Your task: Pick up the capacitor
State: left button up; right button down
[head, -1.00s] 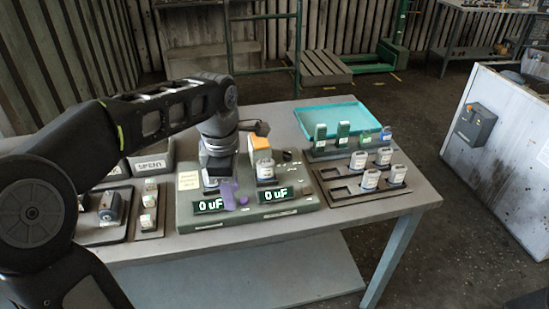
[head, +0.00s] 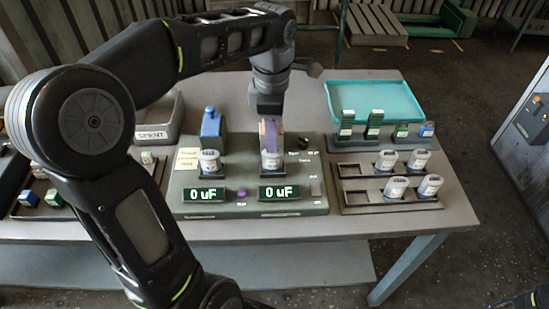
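A grey-white capacitor (head: 271,161) stands upright in the right socket of the green-grey tester (head: 255,209). A similar capacitor (head: 209,162) stands in the left socket. Both tester displays read 0 uF. The orange block behind this capacitor is mostly hidden by the gripper. My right gripper is out of view.
Several more capacitors stand in the dark rack (head: 360,200) at right. Behind it are a holder with green and blue parts (head: 373,125) and a turquoise tray (head: 400,92). A SPENT bin (head: 155,128) stands at left. A blue block (head: 212,122) stands behind the left socket.

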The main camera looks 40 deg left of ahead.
aim_at(272, 155)
pick_arm(q)
jog(key=shift+f, duration=1.2)
jog(key=shift+f, duration=0.1)
notch_tip(272, 155, down, 5)
jog(key=shift+w+a+f+p, duration=0.1)
jog(key=shift+p, duration=0.7)
jog(key=shift+c, duration=0.6)
grip_shut()
